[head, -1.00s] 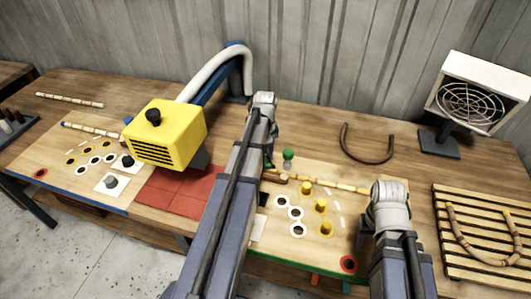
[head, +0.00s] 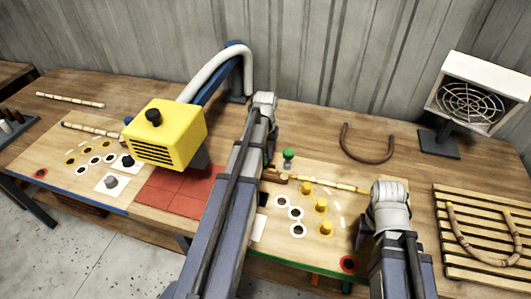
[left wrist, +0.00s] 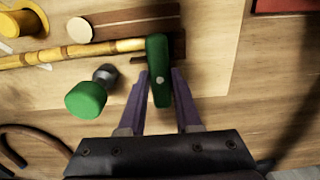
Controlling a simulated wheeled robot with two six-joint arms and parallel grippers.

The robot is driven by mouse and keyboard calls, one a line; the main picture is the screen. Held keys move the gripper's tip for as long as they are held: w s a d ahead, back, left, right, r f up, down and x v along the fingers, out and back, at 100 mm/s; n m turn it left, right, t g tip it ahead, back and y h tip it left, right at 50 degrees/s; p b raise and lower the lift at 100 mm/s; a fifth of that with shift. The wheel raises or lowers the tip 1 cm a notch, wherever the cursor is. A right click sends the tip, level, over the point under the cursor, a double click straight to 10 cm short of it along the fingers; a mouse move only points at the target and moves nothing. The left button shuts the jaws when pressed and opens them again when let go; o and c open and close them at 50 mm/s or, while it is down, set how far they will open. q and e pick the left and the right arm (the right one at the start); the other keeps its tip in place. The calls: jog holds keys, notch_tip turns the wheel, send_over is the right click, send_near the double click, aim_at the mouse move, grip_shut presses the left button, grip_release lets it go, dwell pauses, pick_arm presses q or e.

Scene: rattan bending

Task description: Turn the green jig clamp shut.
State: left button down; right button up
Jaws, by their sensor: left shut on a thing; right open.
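The green clamp lever (left wrist: 157,72) stands between the fingers of my left gripper (left wrist: 158,88) in the left wrist view, and the gripper is shut on it. In the head view this gripper (head: 271,148) reaches down at the jig board's back edge, partly behind my arm. A green knob on a grey stem (left wrist: 86,99) stands beside the lever, apart from the fingers; it also shows in the head view (head: 288,153). A rattan cane (left wrist: 75,51) runs across the jig board (head: 275,247) to the clamp. My right gripper (head: 365,232) is over the board's right side, mostly hidden by its wrist.
Yellow pegs (head: 321,205) and white-ringed holes are on the jig board. A bent dark cane (head: 367,157) lies behind it. A slatted rack (head: 480,263) and a fan heater (head: 470,103) are at right. A yellow machine (head: 165,135) stands left of my left arm.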

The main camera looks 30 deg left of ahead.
dwell(0.3)
pick_arm(q)
jog(key=c, duration=0.6)
grip_release()
jog(key=shift+r, duration=0.15)
pick_arm(e)
jog(key=shift+r, duration=0.15)
pick_arm(q)
notch_tip(320, 180, up, 8)
jog(key=p, duration=0.8)
jog(key=shift+f, duration=0.2)
pick_arm(e)
notch_tip(320, 180, up, 8)
jog(key=shift+f, duration=0.25)
